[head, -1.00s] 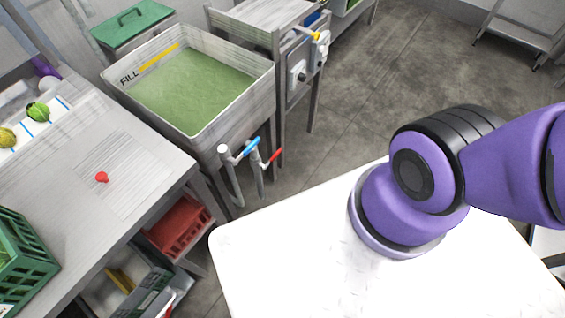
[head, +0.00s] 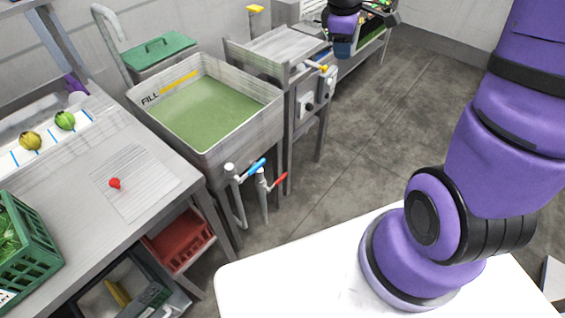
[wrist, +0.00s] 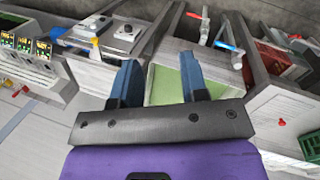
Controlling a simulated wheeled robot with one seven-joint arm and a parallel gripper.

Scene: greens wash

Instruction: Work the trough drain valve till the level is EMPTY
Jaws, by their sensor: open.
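The trough (head: 245,126) is a grey metal basin holding green water (head: 205,112), below a yellow strip by the word FILL. Two pipes stand at its front right side, one with a blue lever (head: 256,166) and one with a red lever (head: 278,180). Which one is the drain valve I cannot tell. The blue lever also shows in the wrist view (wrist: 228,47). My gripper (wrist: 160,82) is open and empty, its blue fingers over the trough in the wrist picture. In the head view my gripper (head: 342,48) hangs beyond and right of the trough, apart from both levers.
A side bench with a control box (head: 306,106) stands right of the trough. A steel table (head: 75,200) at left carries a red knob (head: 115,183) and a green crate (head: 28,250). A red tray (head: 180,246) sits below. Open floor (head: 400,120) lies to the right.

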